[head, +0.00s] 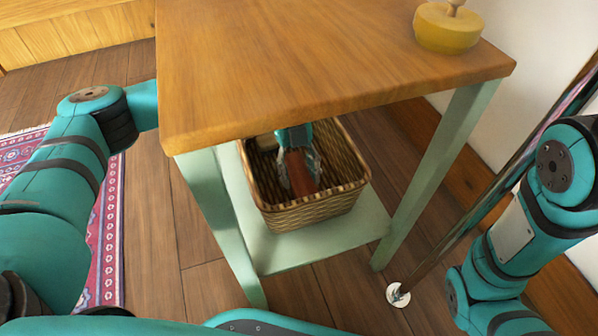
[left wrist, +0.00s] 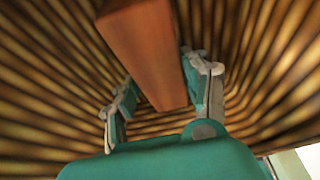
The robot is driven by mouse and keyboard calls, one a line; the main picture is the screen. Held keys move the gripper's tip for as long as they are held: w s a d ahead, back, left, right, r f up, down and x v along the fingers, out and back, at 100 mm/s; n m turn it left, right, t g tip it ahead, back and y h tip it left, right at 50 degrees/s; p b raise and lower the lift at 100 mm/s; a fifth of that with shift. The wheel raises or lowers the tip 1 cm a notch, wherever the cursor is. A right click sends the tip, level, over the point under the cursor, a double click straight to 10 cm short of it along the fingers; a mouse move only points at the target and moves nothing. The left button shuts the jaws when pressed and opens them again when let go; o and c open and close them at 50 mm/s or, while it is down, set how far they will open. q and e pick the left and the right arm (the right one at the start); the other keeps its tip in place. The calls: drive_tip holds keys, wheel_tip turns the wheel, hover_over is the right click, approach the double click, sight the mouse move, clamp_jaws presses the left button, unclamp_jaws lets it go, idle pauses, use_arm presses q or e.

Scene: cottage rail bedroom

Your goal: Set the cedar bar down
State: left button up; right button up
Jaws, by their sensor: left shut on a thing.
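The cedar bar (head: 302,182) is a reddish-brown block inside a woven wicker basket (head: 318,211). My left gripper (head: 298,160) reaches down into the basket under the tabletop and is shut on the bar. In the left wrist view the bar (left wrist: 150,50) lies between the two fingers (left wrist: 163,92), with the ribbed basket wall (left wrist: 50,75) all around. I cannot tell whether the bar touches the basket floor. My right gripper is not in view; only part of my right arm shows at the right.
The basket stands on the pale green lower shelf (head: 335,248) of a wooden-topped table (head: 320,60). The tabletop overhangs the basket, and green legs flank it. A yellow round object (head: 447,28) stands on the tabletop.

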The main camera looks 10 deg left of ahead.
sight(296, 167)
use_arm(q)
drive_tip(key=o, duration=1.3)
drive_tip(key=shift+f, duration=0.1)
drive_tip(key=p+v, duration=0.4)
drive_tip(key=v, duration=0.3)
drive_tip(key=shift+s+d+p, duration=0.15)
drive_tip(key=shift+p, duration=0.2)
drive_tip(key=shift+w+r+p, duration=0.2)
drive_tip(key=shift+r+p, duration=0.1)
drive_tip(key=shift+r, duration=0.15)
